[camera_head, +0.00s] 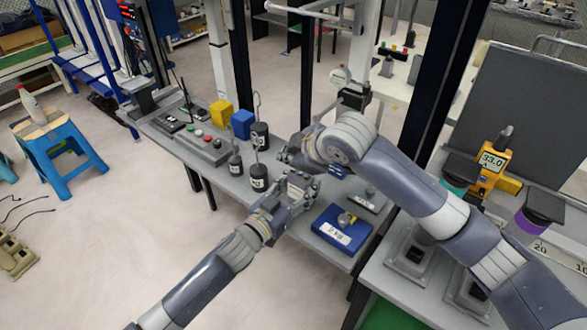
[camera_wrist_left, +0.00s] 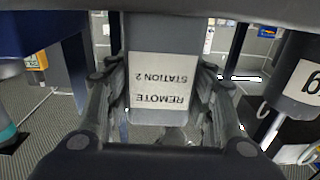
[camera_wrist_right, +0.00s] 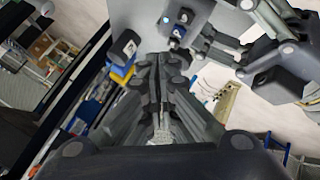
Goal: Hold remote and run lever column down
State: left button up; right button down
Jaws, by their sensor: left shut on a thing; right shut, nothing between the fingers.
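My left gripper (camera_head: 302,184) is shut on a grey remote (camera_wrist_left: 160,85) over the middle of the bench. The remote's label, "REMOTE STATION 2", appears upside down in the left wrist view. In the head view the fingers mostly hide it. In the right wrist view a small control face with a blue button (camera_wrist_right: 180,31) shows beside my left fingers; it looks like part of the remote. My right gripper (camera_head: 287,153) is shut and empty, just behind the left one. Its closed fingers (camera_wrist_right: 160,62) point toward that face. I cannot tell which post is the lever column.
Dark hooked weights (camera_head: 258,177) stand left of my grippers. Behind them are a yellow box (camera_head: 221,113), a blue box (camera_head: 242,124) and a button panel (camera_head: 203,143). Dark posts (camera_head: 306,80) rise behind.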

jog(key=shift+f, duration=0.3)
jog(key=shift+f, duration=0.3)
dwell(0.7)
dwell(4.1)
jog(key=shift+r, duration=0.75)
notch_tip(320, 180, up, 5)
dwell(0.4)
dwell(0.5)
